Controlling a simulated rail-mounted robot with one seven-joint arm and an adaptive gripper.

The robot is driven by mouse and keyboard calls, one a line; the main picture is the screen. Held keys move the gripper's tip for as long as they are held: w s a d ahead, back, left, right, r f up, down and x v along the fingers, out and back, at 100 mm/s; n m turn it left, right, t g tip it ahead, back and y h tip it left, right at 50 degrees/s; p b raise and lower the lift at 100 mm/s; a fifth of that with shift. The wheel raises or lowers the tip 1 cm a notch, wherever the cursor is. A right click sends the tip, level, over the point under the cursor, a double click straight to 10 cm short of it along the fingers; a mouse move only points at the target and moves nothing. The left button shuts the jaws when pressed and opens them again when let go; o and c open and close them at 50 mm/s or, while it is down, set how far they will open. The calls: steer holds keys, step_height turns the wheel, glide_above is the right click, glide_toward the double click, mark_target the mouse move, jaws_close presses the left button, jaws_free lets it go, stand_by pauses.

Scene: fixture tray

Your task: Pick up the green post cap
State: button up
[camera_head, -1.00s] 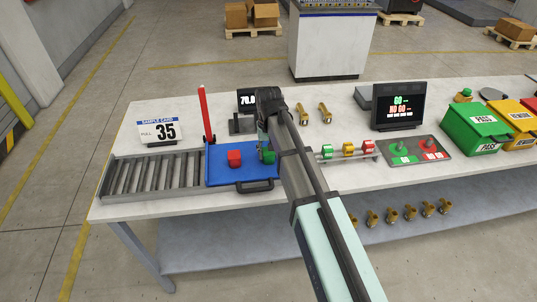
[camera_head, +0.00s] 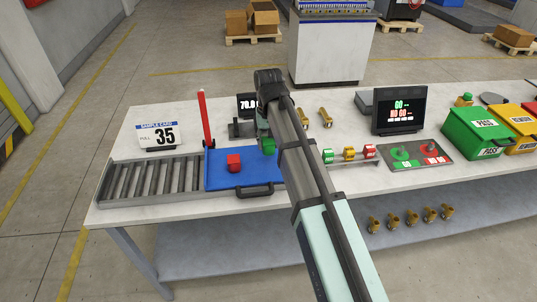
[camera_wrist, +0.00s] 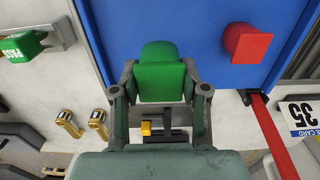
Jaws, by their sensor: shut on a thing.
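The green post cap (camera_wrist: 162,82) sits between the two fingers of my gripper (camera_wrist: 160,95) in the wrist view, with both fingers closed against its sides. In the head view the green cap (camera_head: 268,146) shows at the end of my arm, over the far right part of the blue tray (camera_head: 222,180). It appears held above the tray floor. A red cap (camera_head: 234,162) rests in the tray to its left and also shows in the wrist view (camera_wrist: 246,43). My arm partly hides the tray's right side.
A red upright lever (camera_head: 206,118) stands at the tray's back left corner. A roller track (camera_head: 148,180) lies to the left. Brass fittings (camera_head: 326,117) stand behind.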

mark_target(268, 140)
step_height(268, 140, up, 13)
steer(key=b, duration=0.2)
steer(key=shift+r, duration=0.2)
stand_by(0.4)
